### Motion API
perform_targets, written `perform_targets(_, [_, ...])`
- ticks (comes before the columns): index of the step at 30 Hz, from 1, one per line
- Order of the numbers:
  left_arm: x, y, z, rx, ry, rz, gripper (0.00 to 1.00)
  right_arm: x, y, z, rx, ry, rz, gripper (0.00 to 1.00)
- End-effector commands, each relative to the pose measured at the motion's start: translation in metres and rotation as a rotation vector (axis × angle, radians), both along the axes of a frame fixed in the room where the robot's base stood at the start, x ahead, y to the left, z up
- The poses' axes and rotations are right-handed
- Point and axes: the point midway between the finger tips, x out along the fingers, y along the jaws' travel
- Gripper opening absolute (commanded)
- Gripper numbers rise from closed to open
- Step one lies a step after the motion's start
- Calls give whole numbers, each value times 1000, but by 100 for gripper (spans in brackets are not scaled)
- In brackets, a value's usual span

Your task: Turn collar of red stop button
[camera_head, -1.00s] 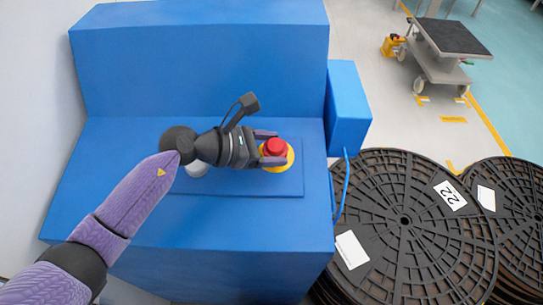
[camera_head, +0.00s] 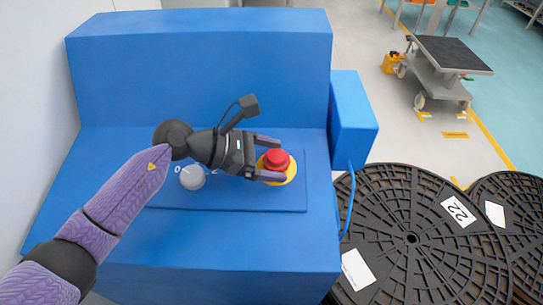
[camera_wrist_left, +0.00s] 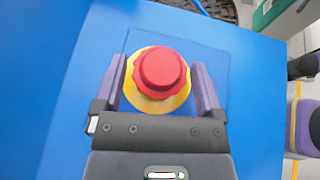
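The red stop button (camera_head: 277,159) has a red cap over a scalloped red collar, on a round yellow base (camera_head: 290,176). It stands on a blue panel. My left gripper (camera_head: 268,158) is open, reaching in from the left, with one finger on either side of the button. In the left wrist view the button (camera_wrist_left: 161,69) lies between the two fingertips of my left gripper (camera_wrist_left: 160,75), with a visible gap on each side. Whether the fingers are at collar height is hard to tell.
A grey knob (camera_head: 192,178) sits on the same panel (camera_head: 230,200), left of the button. A blue box (camera_head: 352,115) with a cable stands at the right. Black reels (camera_head: 420,235) lie on the right; a cart (camera_head: 437,75) stands behind them.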

Motion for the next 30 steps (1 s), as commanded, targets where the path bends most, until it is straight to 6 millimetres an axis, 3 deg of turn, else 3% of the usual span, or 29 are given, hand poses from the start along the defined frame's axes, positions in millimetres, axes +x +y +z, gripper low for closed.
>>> perform_targets(8, [0,1,1,0,0,1,100,8,2,0,4,-14,3,59])
perform_targets(21, [-17,80,41,2,0,2,100,10,5,8,9,-20,2,59])
perform_targets(30, [-19,87,45,-1,0,0,100,8,6,8,11,-18,2,59])
